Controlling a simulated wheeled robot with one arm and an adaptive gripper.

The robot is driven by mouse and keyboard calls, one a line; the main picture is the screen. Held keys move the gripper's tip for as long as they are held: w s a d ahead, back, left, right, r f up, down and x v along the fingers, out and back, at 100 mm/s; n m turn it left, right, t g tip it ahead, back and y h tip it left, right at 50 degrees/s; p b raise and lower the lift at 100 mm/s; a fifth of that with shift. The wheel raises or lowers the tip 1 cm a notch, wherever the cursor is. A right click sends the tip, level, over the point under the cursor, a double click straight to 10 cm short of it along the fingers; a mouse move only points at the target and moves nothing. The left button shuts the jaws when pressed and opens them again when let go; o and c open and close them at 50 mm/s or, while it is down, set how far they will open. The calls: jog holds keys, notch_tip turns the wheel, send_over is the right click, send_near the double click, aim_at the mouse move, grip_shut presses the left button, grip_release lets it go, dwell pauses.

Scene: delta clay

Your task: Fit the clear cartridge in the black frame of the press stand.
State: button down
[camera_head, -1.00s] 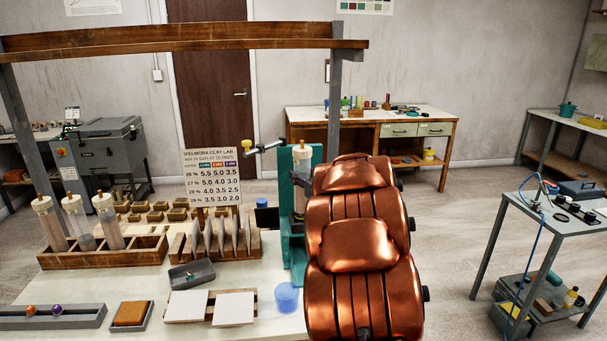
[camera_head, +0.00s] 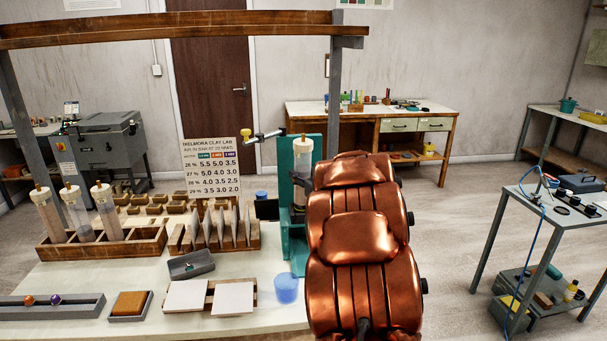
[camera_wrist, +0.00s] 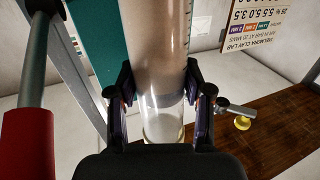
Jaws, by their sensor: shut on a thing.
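The clear cartridge (camera_head: 303,160) stands upright against the teal press stand (camera_head: 284,220) in the head view. It has a pale cap and greyish clay inside; my copper arm hides its lower part. In the wrist view, my gripper (camera_wrist: 160,88) is shut on the cartridge (camera_wrist: 157,50), a dark finger on each side. Its clear lower end shows below the fingers. The teal stand (camera_wrist: 98,40) is just behind it at left. I cannot make out the black frame clearly, nor whether the cartridge is seated in it.
A wooden rack (camera_head: 150,242) at left holds three other cartridges. A blue cup (camera_head: 287,289) stands by the stand's base, and white tiles (camera_head: 233,298) lie in front. A red handle (camera_wrist: 28,140) on a grey rod is close at left in the wrist view.

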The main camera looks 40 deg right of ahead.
aim_at(307, 158)
jog(key=shift+w+r+p, duration=0.1)
jog(key=shift+r+p, duration=0.45)
jog(key=shift+p, duration=0.25)
jog(key=shift+r+p, duration=1.4)
jog(key=shift+r, duration=1)
